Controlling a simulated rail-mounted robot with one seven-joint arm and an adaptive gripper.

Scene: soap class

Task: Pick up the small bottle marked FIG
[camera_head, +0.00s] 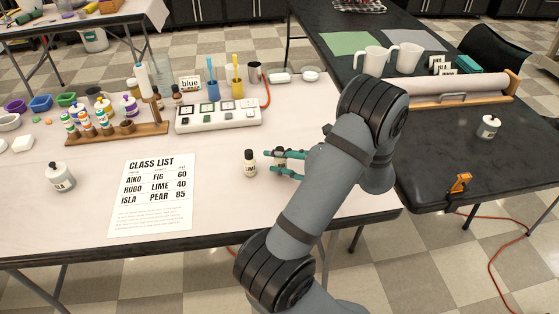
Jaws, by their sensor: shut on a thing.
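A small bottle (250,163) with a dark cap and a pale label stands out at the fingertips of my gripper (268,163), right of the class list; its label is too small to read surely. My gripper, with teal fingers, comes in from the right and is shut on this bottle. I cannot tell whether its base touches the table. The class list (152,194) gives AIKO FIG 60, HUGO LIME 40 and ISLA PEAR 85. Several small bottles stand in and by a wooden rack (150,131); I cannot read their labels.
A larger labelled bottle (60,177) stands at the left, another (488,127) on the dark right table (420,150). Behind the gripper are a white panel (218,116), blue cup (213,90) and yellow cup (237,88). The white table (225,195) is clear before the bottle.

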